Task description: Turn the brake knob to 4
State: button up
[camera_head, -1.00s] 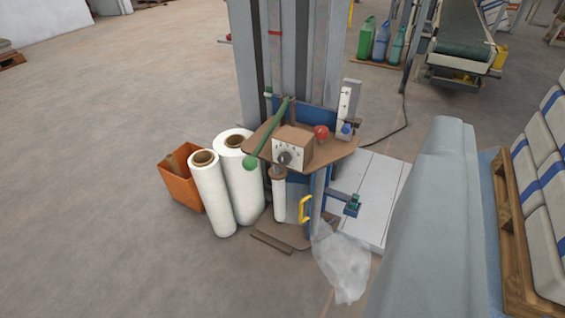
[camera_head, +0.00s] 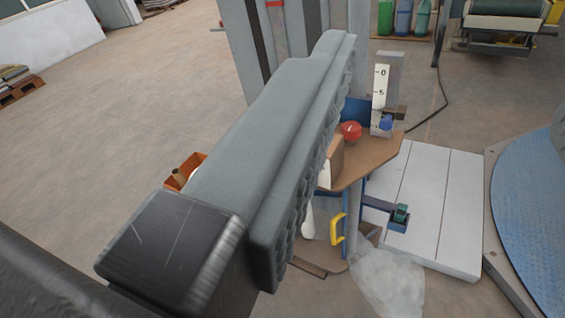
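The small box (camera_head: 333,163) stands on the brown shelf (camera_head: 372,160) of the machine. Only a sliver of it shows; its front, with the dial knob seen earlier, is hidden behind my gripper. My gripper (camera_head: 265,135) shows as one large grey finger with a ribbed pad facing right, crossing the middle of the view from lower left to upper right. The other finger is not seen, so I cannot tell the opening. A red knob (camera_head: 351,130) with a small pale mark sits on the shelf behind the box, right of my finger.
An upright white scale (camera_head: 381,90) marked 0 and 5, with a blue knob (camera_head: 386,123), stands at the shelf's back right. A yellow handle (camera_head: 337,229) and clear plastic (camera_head: 388,280) are below. An orange bin (camera_head: 186,172) is partly hidden. White floor panels (camera_head: 440,205) lie right.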

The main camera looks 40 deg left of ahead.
jog(key=w+a+f+h, duration=0.1)
jog(key=w+a+f, duration=0.2)
jog(key=a+f, duration=0.35)
jog(key=w+a+f, duration=0.3)
jog(key=a+f, duration=0.1)
jog(key=f, duration=0.6)
jog(key=w+a+f+h, duration=0.1)
jog(key=w+a+f, duration=0.1)
jog(key=a+f, duration=0.55)
notch_tip(320, 180, down, 12)
jog(key=s+a, duration=0.2)
jog(key=a, duration=0.1)
jog(key=w, duration=1.7)
jog(key=shift+d+h, duration=0.15)
jog(key=shift+h, duration=0.25)
jog(key=shift+r, duration=0.15)
jog(key=c, duration=1)
